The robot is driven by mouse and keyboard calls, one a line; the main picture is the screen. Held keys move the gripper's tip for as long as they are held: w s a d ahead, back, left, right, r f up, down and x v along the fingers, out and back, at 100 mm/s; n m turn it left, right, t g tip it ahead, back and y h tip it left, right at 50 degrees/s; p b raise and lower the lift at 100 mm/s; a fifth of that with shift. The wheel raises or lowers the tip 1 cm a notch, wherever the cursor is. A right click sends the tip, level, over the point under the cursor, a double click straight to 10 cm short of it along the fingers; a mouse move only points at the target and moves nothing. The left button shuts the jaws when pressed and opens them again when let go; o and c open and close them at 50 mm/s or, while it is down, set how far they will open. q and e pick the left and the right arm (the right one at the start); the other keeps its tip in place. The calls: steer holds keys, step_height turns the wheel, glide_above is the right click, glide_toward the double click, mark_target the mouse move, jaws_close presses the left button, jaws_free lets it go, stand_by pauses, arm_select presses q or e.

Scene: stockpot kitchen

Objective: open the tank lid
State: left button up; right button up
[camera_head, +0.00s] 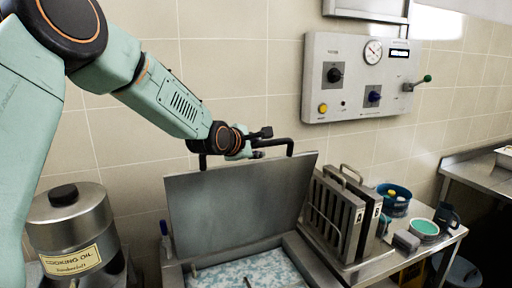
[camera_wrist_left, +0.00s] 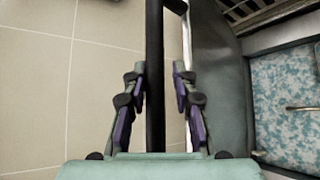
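The tank lid (camera_head: 235,204) is a grey metal plate, raised to a steep angle over the tank (camera_head: 178,274), with the opening showing below it. A black bar handle (camera_head: 289,147) runs along its upper edge. My left gripper (camera_head: 262,144) is at the handle, behind the lid's top edge. In the left wrist view the handle bar (camera_wrist_left: 155,100) passes between the fingers of my left gripper (camera_wrist_left: 160,68). The fingers stand apart, with a gap visible on the right side of the bar. My right gripper is in neither view.
The tank interior shows a blue-white speckled surface. Slotted metal racks (camera_head: 337,213) stand right of the lid. A cooking oil canister (camera_head: 72,225) stands left. A control panel (camera_head: 358,78) hangs on the wall. A blue pot (camera_head: 395,201) and a teal-topped bowl (camera_head: 424,229) sit right.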

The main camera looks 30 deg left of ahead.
arm_select(q)
steer(key=shift+o, duration=1)
steer(key=v, duration=1.2)
